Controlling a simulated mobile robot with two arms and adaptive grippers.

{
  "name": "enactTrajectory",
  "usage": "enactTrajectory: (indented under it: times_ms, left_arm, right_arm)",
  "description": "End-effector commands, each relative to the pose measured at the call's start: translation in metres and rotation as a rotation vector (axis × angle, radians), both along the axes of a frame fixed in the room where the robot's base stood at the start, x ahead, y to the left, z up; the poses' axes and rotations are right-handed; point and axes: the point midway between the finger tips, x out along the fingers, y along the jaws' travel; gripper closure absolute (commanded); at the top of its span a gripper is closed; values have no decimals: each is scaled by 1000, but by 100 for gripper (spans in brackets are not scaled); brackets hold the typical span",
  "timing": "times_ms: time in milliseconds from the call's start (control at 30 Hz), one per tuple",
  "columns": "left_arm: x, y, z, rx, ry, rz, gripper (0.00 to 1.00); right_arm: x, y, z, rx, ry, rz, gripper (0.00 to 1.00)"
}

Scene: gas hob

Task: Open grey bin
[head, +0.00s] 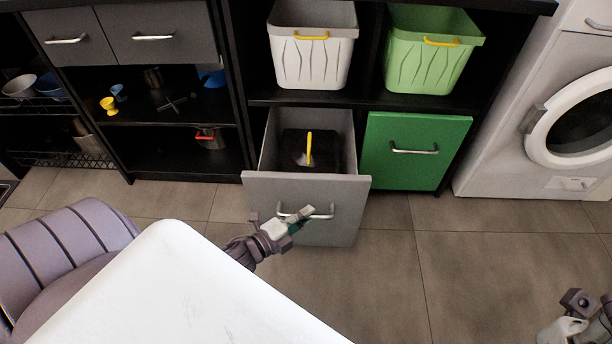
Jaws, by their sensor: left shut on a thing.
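The grey bin (262,200) is a drawer-like unit low in the black cabinet. It is pulled out, and its open top shows a dark inside with a yellow upright handle (309,148). My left gripper (298,216) is at the metal bar handle (322,213) on the grey front and is shut on it. My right gripper (578,302) shows at the lower right edge, away from the bin and partly cut off; its jaws are not clear.
A green front (415,150) with a bar handle is closed to the right. White (310,62) and green (430,65) baskets stand above. A washing machine (540,110) is at the far right. The tiled floor (390,290) in front is clear.

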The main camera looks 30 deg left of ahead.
Motion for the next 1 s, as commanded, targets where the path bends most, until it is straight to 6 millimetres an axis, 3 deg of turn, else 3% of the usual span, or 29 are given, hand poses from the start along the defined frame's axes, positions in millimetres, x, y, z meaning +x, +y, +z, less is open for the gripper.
enactTrajectory:
  times_ms: [200, 500, 700, 1000]
  left_arm:
    - [-51, -31, 3, -5, 4, 3, 100]
    - [-102, -62, 1, -3, 2, 2, 100]
    - [-119, -73, 1, -1, 0, 1, 100]
    - [-126, -77, 0, 0, -1, 0, 100]
  right_arm:
    - [-2, 0, 10, 2, 18, 1, 60]
    - [-2, -1, 22, 2, 17, 1, 60]
    - [-2, 0, 25, 2, 18, 2, 60]
    - [-2, 0, 26, 2, 18, 2, 60]
